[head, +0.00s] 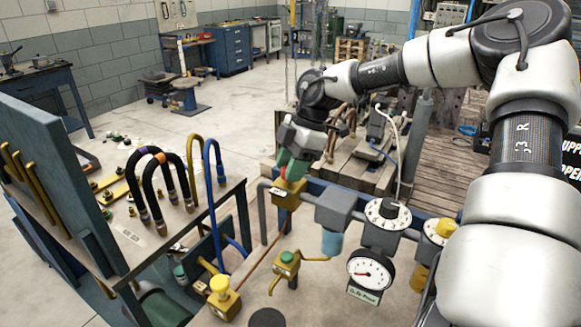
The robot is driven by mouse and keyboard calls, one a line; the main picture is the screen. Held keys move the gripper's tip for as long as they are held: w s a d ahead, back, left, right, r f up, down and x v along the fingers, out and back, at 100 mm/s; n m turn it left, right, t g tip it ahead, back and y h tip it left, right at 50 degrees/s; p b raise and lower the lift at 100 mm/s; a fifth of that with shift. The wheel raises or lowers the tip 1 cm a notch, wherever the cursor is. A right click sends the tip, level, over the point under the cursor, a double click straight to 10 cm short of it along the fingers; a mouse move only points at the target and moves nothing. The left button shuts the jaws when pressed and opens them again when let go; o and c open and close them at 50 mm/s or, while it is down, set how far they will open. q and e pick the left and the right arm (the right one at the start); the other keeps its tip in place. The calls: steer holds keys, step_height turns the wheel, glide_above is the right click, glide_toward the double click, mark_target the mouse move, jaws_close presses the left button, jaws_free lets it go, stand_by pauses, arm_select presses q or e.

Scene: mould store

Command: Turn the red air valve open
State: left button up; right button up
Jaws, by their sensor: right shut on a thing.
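The red air valve (287,193) has a yellow body on the pipe line at the middle of the head view. Only a little red of its handle shows, just under the gripper. My right gripper (291,170) reaches down from above, with green at its fingers, and is shut on the valve's handle. The fingers hide most of the handle, so its angle cannot be told. My left gripper is not in view.
Right of the valve, the line carries a grey block (335,206), a dial (388,213) and a round gauge (371,270). A green-knobbed valve (287,258) and a yellow-knobbed valve (222,293) stand in front. Bent hoses (160,170) rise from the bench at left.

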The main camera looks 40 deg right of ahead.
steer(key=n+g, duration=0.1)
steer(key=n, duration=0.2)
steer(key=shift+w+n+b, duration=0.1)
steer(key=shift+n+b, duration=0.25)
steer(key=shift+n, duration=0.05)
steer(key=n+g, duration=0.2)
steer(key=n, duration=0.2)
steer(key=shift+n+b, duration=0.3)
steer(key=shift+b, duration=0.05)
steer(key=n+g+h, duration=0.1)
steer(key=n, duration=0.2)
steer(key=shift+w+b, duration=0.1)
steer(key=shift+b, duration=0.2)
steer(key=shift+n+g+h, duration=0.6)
steer(key=shift+n, duration=1.6)
steer(key=shift+b, duration=0.3)
steer(key=o, duration=0.9)
steer(key=shift+r, duration=0.15)
